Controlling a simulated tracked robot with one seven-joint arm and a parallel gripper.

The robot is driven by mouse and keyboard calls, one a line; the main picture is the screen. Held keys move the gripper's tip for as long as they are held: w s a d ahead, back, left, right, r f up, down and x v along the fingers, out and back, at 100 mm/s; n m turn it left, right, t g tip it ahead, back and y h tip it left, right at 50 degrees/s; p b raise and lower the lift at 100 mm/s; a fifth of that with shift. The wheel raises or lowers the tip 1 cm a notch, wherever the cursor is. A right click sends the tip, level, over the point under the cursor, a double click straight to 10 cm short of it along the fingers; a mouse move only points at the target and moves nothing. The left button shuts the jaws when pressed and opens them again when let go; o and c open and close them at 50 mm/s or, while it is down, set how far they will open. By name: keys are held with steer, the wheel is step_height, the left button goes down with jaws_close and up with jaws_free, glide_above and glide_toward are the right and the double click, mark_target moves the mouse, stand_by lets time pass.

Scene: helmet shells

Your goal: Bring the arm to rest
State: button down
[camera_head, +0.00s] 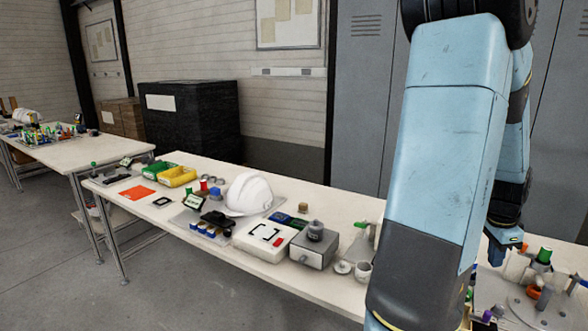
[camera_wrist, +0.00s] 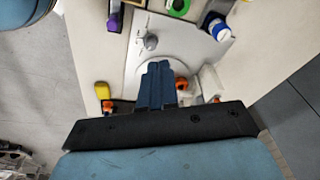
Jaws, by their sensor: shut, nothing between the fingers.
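My gripper (camera_wrist: 157,85) shows in the wrist view with its dark blue fingers together and nothing between them. It points down over the table, above a grey round plate (camera_wrist: 185,68) with small parts around it. In the head view my gripper (camera_head: 503,245) is at the right, partly hidden behind my large blue arm link. It hangs just above the right part of the table, beside bottles and small parts. Whether it touches anything there cannot be told.
A long table (camera_head: 318,200) carries a white helmet shell (camera_head: 248,194), a yellow bin (camera_head: 177,177), a green bin (camera_head: 158,169) and a grey box (camera_head: 314,249). Grey lockers (camera_head: 365,100) stand behind. A second cluttered table (camera_head: 60,152) is at the left. Open floor (camera_head: 60,260) lies in front.

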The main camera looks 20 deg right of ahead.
steer(key=w+a+r+n+t, duration=0.1)
steer(key=w+a+r+n, duration=0.35)
steer(key=a, duration=0.25)
steer(key=w+a+r+n+t+y, duration=0.1)
steer(key=w+a+r+n+t, duration=0.15)
steer(key=w+a, duration=0.35)
steer(key=w+a+r+n, duration=0.4)
steer(key=a, duration=0.4)
steer(key=s+a+r+n, duration=0.1)
steer(key=a+n, duration=0.3)
steer(key=a, duration=0.4)
steer(key=s+a+r+n+t+y, duration=0.1)
steer(key=a+r+n, duration=0.3)
steer(key=a, duration=0.4)
steer(key=s+a+r+n+t, duration=0.1)
steer(key=s+a+r+n, duration=0.1)
steer(key=a, duration=0.6)
steer(key=shift+s+r+n, duration=0.3)
steer(key=shift+s+n, duration=0.4)
steer(key=shift+n, duration=0.4)
steer(key=shift+d+t, duration=0.1)
steer(key=shift+t, duration=0.15)
